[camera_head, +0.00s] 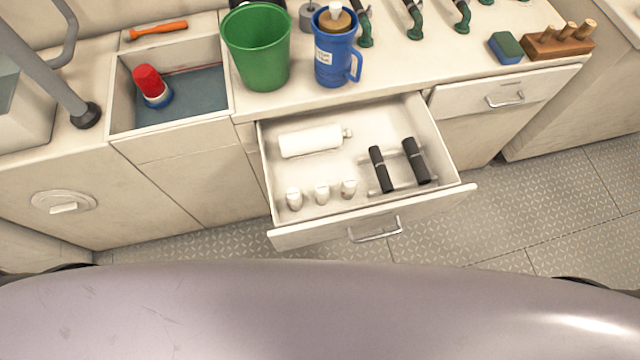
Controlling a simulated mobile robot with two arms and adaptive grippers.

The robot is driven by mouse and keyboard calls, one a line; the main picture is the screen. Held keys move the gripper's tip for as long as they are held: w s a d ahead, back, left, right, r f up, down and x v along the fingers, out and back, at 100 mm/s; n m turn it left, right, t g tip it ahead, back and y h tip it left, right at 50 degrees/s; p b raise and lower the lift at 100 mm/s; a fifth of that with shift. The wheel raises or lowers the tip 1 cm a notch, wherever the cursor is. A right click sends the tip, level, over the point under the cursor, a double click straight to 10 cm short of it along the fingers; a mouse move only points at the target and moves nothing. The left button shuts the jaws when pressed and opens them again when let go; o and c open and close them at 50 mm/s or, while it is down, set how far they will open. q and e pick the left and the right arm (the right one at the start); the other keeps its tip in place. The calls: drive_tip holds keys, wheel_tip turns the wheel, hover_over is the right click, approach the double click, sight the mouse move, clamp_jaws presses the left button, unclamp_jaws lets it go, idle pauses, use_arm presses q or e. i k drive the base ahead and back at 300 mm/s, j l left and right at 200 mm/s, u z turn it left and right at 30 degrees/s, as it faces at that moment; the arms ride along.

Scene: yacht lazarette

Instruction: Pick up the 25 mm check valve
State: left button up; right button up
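No part in view carries a readable 25 mm mark. Two black cylindrical parts with lighter bands lie in the open drawer (285,233), on its right side, across pale supports. The left black part (381,170) is slimmer and the right black part (416,161) is thicker. They look like possible check valves, but I cannot tell which one, if either, is the 25 mm valve. Neither of my grippers is in view.
The drawer also holds a white bottle (310,141) and three small white containers (322,194). Above are a green bucket (257,50), a blue jug (333,60) and a sink (205,92) with a red-and-blue object (149,82). A closed drawer (470,97) is at right.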

sight(294, 199)
drive_tip(key=k+j, duration=0.35)
drive_tip(key=k+j+z, duration=0.15)
drive_tip(key=k+z, duration=0.15)
drive_tip(key=k, duration=0.15)
drive_tip(key=k+z, duration=0.35)
drive_tip(key=k, duration=0.1)
